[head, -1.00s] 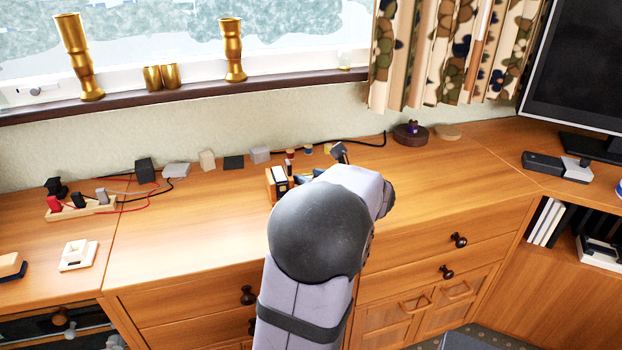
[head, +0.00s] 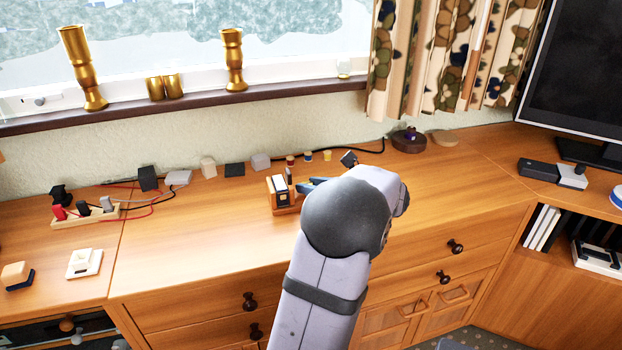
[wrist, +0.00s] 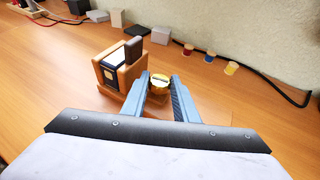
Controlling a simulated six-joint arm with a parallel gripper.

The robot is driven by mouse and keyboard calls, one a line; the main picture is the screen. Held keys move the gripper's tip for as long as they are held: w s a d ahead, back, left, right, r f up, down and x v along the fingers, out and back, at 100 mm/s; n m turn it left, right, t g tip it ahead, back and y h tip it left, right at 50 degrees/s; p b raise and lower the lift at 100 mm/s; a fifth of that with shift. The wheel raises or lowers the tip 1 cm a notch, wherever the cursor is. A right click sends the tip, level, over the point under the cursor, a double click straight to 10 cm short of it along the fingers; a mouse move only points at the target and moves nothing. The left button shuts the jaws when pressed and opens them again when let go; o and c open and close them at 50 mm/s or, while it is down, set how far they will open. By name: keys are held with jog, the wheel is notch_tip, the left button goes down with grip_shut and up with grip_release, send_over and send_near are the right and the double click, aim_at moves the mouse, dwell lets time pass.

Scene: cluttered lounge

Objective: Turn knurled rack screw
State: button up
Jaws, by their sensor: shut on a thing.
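A small wooden rack with black and white modules in it stands on the wooden cabinet top; it shows in the head view (head: 281,194) and in the wrist view (wrist: 108,72). A brass-coloured knurled screw (wrist: 159,86) with a slotted top is at the rack's right side in the wrist view. My gripper (wrist: 160,80) has its two blue-grey fingers on either side of the screw, shut on it. In the head view the blue fingers reach the rack's right side, and my arm hides the screw.
A black cable (head: 370,151) runs along the wall. A socket strip (head: 88,214) with red wires lies at the left. The cabinet top (head: 190,240) left of the rack is clear.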

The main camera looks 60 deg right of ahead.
jog(key=n+y+p, duration=0.1)
jog(key=p, duration=0.1)
jog(key=n+y+p, duration=0.1)
jog(key=p, duration=0.1)
jog(key=shift+d+r+t+y, duration=0.3)
jog(key=shift+r+t, duration=0.1)
jog(key=n+y+p, duration=0.1)
jog(key=p, duration=0.1)
jog(key=n+y+p, duration=0.2)
jog(key=shift+d+f, duration=0.15)
jog(key=shift+d, duration=0.05)
jog(key=shift+d+n+y+p, duration=0.15)
jog(key=shift+n+y+p, duration=0.4)
jog(key=shift+y, duration=0.15)
jog(key=shift+w+d+f+n+y+p, duration=0.1)
jog(key=shift+n+y+p, duration=0.1)
jog(key=shift+n+y, duration=0.3)
jog(key=shift+d+n+y+p, duration=0.1)
jog(key=shift+n+y+p, duration=0.05)
jog(key=shift+n+y, duration=0.35)
jog(key=shift+a+f+g+y, duration=0.1)
jog(key=shift+a+g+y, duration=0.05)
jog(key=shift+g+y, duration=0.2)
jog(key=o, duration=0.8)
notch_tip(320, 180, up, 10)
jog(key=p, duration=0.2)
jog(key=shift+p, duration=0.35)
